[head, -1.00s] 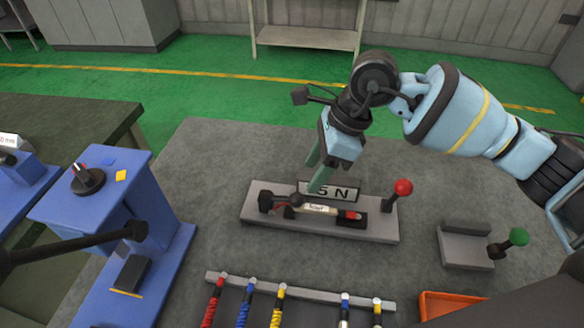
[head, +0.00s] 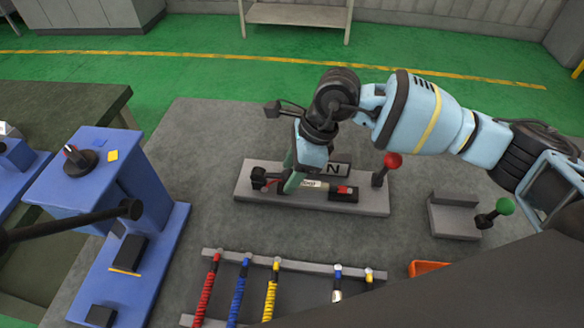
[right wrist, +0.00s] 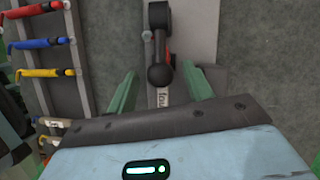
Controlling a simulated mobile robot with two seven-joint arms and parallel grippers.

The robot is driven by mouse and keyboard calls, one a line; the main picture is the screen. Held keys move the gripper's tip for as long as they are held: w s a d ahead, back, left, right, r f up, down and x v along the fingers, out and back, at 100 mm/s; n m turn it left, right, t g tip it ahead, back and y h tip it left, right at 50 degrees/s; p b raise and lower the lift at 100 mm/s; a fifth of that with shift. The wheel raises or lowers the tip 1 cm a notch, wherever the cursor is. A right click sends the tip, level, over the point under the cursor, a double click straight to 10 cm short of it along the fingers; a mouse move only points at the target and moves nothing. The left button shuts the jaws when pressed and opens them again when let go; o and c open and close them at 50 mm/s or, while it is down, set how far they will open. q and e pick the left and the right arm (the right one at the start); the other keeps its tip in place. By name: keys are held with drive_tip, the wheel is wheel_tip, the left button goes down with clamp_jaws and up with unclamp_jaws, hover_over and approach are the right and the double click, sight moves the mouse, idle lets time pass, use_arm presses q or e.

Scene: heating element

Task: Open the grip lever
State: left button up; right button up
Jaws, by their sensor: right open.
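A grey fixture (head: 340,203) on the table carries a lever with a red ball knob (head: 393,160) at its right end and a black lever part (head: 259,178) at its left end. A pale labelled tube with a red end (head: 345,190) lies along it. My right gripper (head: 288,184) is low over the fixture's left part, pointing down. In the right wrist view, a black ball-ended lever (right wrist: 160,50) lies between the two open green fingers (right wrist: 160,85), with gaps on both sides. The fingers partly hide the lever in the head view. My left gripper is not in view.
A smaller grey block with a green knob (head: 504,206) stands to the right. A rack with red, blue and yellow coiled cables (head: 238,297) lies in front. An orange tray (head: 428,268) is partly hidden.

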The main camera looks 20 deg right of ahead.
drive_tip(key=shift+c, duration=0.2)
clamp_jaws()
idle(0.3)
